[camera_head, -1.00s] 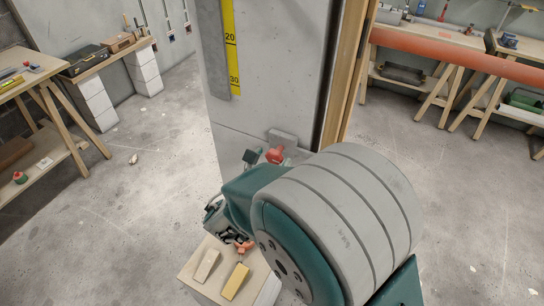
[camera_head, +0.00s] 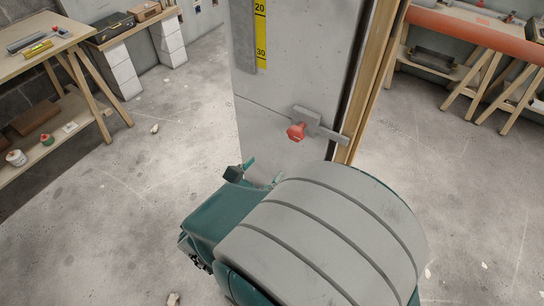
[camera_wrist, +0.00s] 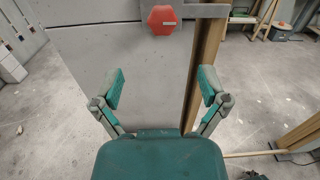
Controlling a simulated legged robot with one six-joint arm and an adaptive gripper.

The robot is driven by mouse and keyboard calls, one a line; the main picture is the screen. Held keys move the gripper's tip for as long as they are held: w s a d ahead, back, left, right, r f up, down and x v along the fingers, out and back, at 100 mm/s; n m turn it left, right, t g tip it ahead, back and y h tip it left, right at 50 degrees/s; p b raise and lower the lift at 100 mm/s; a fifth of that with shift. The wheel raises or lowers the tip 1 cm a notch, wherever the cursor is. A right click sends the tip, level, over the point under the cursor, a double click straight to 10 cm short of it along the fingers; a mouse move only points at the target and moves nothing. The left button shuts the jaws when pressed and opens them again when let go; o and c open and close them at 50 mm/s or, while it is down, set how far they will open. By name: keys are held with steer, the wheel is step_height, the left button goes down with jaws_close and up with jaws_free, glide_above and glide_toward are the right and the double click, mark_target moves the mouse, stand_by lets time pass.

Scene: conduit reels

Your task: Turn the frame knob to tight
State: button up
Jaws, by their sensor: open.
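The frame knob (camera_head: 297,132) is a red knob on a grey bracket (camera_head: 322,125) low on the grey panel. In the wrist view the knob (camera_wrist: 162,20) looks six-sided, with a short pale mark lying nearly level on the right of its face. My gripper (camera_wrist: 162,87) is open and empty, its two green-padded fingers spread wide. The knob shows beyond the fingertips, near the top of that view, roughly centred between them and not touched. In the head view, my arm hides most of the gripper, below and left of the knob.
A wooden post (camera_head: 375,75) edges the panel on the right. A yellow scale (camera_head: 260,35) runs up the panel. Workbenches stand at the left (camera_head: 45,45) and far right, where an orange-red pipe (camera_head: 475,33) crosses. The concrete floor around the panel is mostly clear.

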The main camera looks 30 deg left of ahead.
mark_target(293, 137)
steer(key=shift+n, duration=0.6)
steer(key=w, duration=0.4)
steer(key=w+d, duration=0.1)
steer(key=w, duration=0.7)
steer(key=shift+d, duration=0.25)
steer(key=shift+s, duration=0.1)
steer(key=c, duration=1.1)
